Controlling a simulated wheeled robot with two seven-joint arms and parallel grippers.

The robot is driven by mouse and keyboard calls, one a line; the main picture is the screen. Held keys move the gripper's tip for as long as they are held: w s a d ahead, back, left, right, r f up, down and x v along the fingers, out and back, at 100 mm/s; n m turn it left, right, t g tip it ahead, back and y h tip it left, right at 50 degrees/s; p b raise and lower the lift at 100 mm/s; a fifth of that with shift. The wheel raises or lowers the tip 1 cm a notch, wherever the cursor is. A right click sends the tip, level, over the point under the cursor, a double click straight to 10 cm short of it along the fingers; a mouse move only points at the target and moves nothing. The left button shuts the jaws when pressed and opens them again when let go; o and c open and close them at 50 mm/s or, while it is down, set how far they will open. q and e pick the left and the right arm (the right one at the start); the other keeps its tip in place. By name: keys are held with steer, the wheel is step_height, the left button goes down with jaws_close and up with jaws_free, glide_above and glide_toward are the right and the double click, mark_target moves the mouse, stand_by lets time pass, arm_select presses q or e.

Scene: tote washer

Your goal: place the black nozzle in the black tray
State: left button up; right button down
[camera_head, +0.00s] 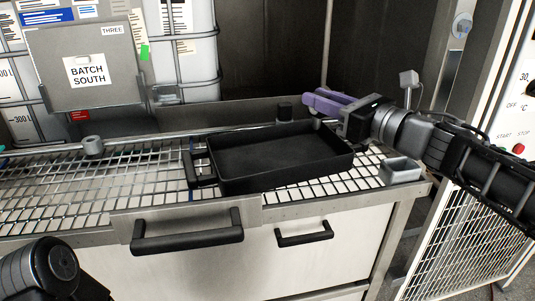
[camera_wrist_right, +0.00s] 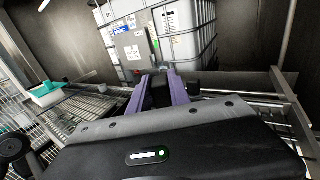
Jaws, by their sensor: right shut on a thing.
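The black tray (camera_head: 228,184) lies on the wire rack, empty inside as far as I see. My right gripper (camera_head: 312,104) comes in from the right, its purple fingers level above the tray's far right corner. In the right wrist view, the fingers (camera_wrist_right: 160,92) are shut on a dark piece, which looks like the black nozzle (camera_wrist_right: 160,88). In the head view the fingers mostly hide it. My left gripper is out of view; only a dark part of my left arm shows at the lower left.
A grey ring (camera_head: 93,145) sits on the rack at left, and a grey box (camera_head: 400,170) right of the tray. The rack's left is mostly free.

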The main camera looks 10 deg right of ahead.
mark_target(319, 125)
steer(key=shift+s, duration=0.1)
step_height(319, 125, down, 6)
steer(key=shift+r+b, duration=0.2)
steer(key=shift+b, duration=0.15)
steer(key=shift+f, duration=0.35)
steer(key=shift+f, duration=1.9)
steer(key=shift+f, duration=0.1)
steer(key=c, duration=1.2)
jaws_free()
